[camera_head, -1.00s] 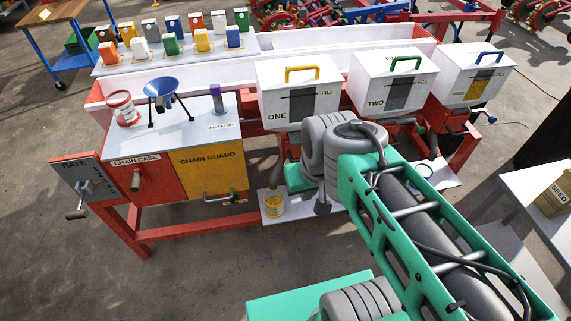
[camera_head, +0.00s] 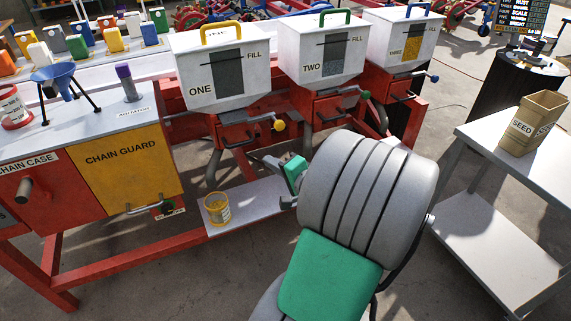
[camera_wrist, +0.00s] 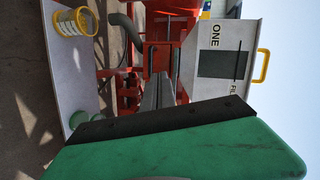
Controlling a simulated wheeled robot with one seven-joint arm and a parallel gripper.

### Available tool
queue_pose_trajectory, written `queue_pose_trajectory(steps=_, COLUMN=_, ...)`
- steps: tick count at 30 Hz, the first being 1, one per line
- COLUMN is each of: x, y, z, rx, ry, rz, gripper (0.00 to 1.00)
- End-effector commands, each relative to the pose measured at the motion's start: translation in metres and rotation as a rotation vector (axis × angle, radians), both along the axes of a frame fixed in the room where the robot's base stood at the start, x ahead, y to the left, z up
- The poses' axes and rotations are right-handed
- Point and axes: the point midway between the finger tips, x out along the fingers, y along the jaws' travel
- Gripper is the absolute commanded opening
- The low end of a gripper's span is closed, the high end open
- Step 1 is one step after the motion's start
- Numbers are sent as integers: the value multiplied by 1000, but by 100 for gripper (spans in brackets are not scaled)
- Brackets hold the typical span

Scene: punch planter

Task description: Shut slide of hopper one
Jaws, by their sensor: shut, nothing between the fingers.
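Hopper one (camera_head: 205,85) is a white box with a yellow handle and a dark window, marked ONE. Under it is a red outlet housing (camera_head: 236,132), with a rod ending in a yellow knob (camera_head: 278,125) that sticks out to the right. How far the slide is drawn cannot be told. My gripper (camera_head: 268,160) is below and slightly left of the knob, apart from it as far as I can see, in front of the red frame. In the wrist view, the shut, empty grey fingers (camera_wrist: 158,92) point at the red housing beside hopper one (camera_wrist: 222,60). The knob is not visible there.
Hopper two (camera_head: 318,60) and hopper three (camera_head: 397,45) stand to the right, with green and blue knobs. A yellow-banded jar (camera_head: 217,208) stands on the white shelf (camera_head: 250,200) below. The yellow chain guard (camera_head: 125,165) is left. A white table (camera_head: 520,170) holds a seed box (camera_head: 530,125).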

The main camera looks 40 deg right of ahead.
Motion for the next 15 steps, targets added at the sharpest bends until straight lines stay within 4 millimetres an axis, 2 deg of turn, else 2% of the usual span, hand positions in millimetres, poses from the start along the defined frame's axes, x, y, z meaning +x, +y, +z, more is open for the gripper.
queue_pose_trajectory(steps=1, x=-17, y=-31, z=-21, rx=61, ry=-80, rz=-103, gripper=0)
queue_pose_trajectory(steps=3, x=-36, y=-59, z=-16, rx=121, ry=-175, rz=-201, gripper=0)
queue_pose_trajectory(steps=7, x=-50, y=-81, z=-7, rx=165, ry=-253, rz=-275, gripper=0)
queue_pose_trajectory(steps=11, x=-37, y=-85, z=-4, rx=165, ry=-254, rz=-272, gripper=0)
queue_pose_trajectory(steps=15, x=-9, y=-91, z=-4, rx=162, ry=-254, rz=-268, gripper=0)
